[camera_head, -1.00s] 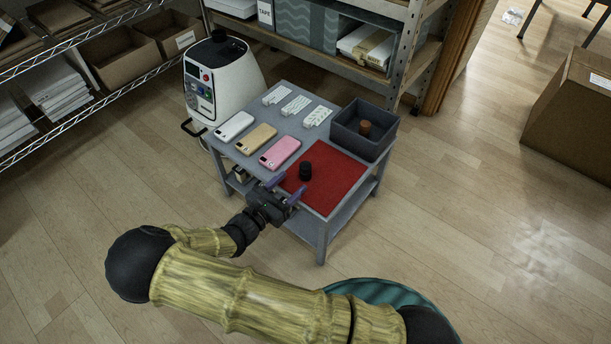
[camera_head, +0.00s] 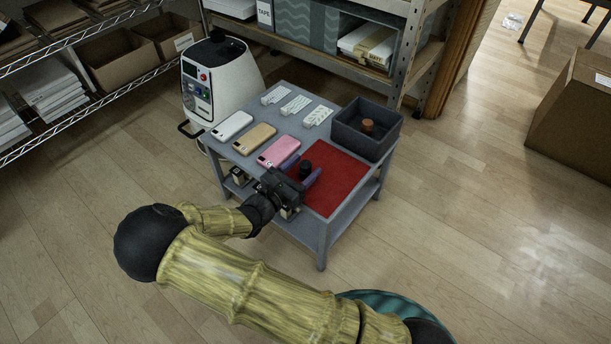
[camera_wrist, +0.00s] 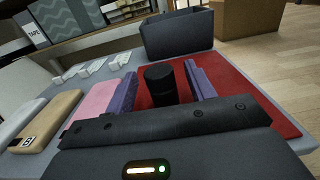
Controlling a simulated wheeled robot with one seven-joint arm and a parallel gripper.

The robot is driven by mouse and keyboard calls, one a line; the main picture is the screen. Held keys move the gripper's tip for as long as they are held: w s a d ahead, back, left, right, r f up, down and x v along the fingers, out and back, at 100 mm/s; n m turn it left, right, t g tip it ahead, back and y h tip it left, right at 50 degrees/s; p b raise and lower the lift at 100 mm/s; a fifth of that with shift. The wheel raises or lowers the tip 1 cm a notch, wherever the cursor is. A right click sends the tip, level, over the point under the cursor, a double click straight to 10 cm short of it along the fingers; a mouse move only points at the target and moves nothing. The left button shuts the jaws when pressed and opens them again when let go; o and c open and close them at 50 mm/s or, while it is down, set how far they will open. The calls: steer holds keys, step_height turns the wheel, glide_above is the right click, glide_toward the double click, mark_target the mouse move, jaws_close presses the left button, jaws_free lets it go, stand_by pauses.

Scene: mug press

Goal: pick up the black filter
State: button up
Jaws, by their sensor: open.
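The black filter (camera_head: 305,168) is a small dark cylinder standing upright on the red mat (camera_head: 340,180) on the grey table. My gripper (camera_head: 302,172) is open and low over the mat, with its purple fingers pointing at the filter. In the wrist view the black filter (camera_wrist: 160,84) stands between the two fingers of my gripper (camera_wrist: 162,90), with a visible gap to the right finger. The filter's base is partly hidden by the gripper body in the wrist view. I cannot tell whether either finger touches it.
A dark grey bin (camera_head: 365,128) with a brown cylinder (camera_head: 367,126) stands behind the mat. White, tan and pink phones (camera_head: 279,151) lie left of it, with small white items (camera_head: 295,104) behind them. A white machine (camera_head: 222,80) stands at the table's left. The mat's right part is clear.

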steer(key=shift+w+d, duration=0.4)
steer(key=c, duration=1)
